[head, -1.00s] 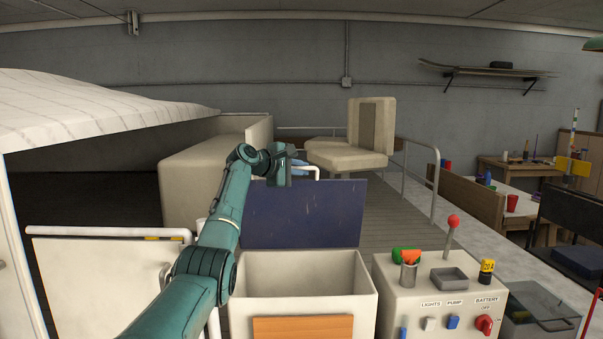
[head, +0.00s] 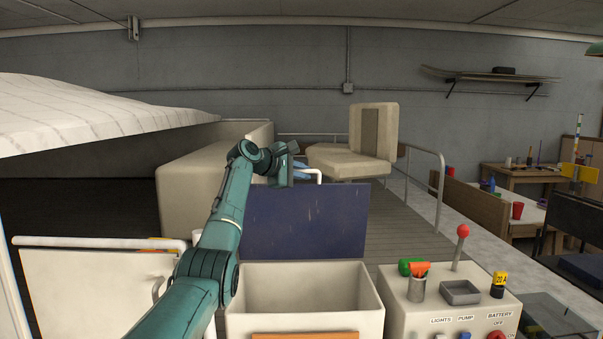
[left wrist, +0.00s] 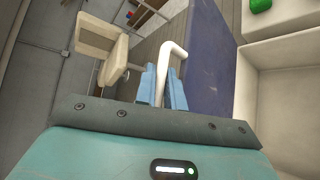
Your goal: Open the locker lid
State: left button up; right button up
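The locker (head: 305,317) is a cream box with an open top and a bare inside. Its dark blue lid (head: 305,222) stands raised, roughly upright, at the back edge of the opening; it also shows in the left wrist view (left wrist: 210,65). A white bent handle (head: 316,172) is at the lid's top edge. My left gripper (head: 300,168) is at this handle. In the left wrist view its blue fingers (left wrist: 163,90) lie on both sides of the handle bar (left wrist: 162,75), close against it, and appear shut on it. My right gripper is not in view.
A control box (head: 395,300) with a red-knobbed lever, a cup, a small tray and switches stands right of the locker. A cream seat (head: 348,160) is behind the lid. A white panel with a rail (head: 95,290) stands at the left.

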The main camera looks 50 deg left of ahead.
pick_arm(q)
jog(key=o, duration=0.3)
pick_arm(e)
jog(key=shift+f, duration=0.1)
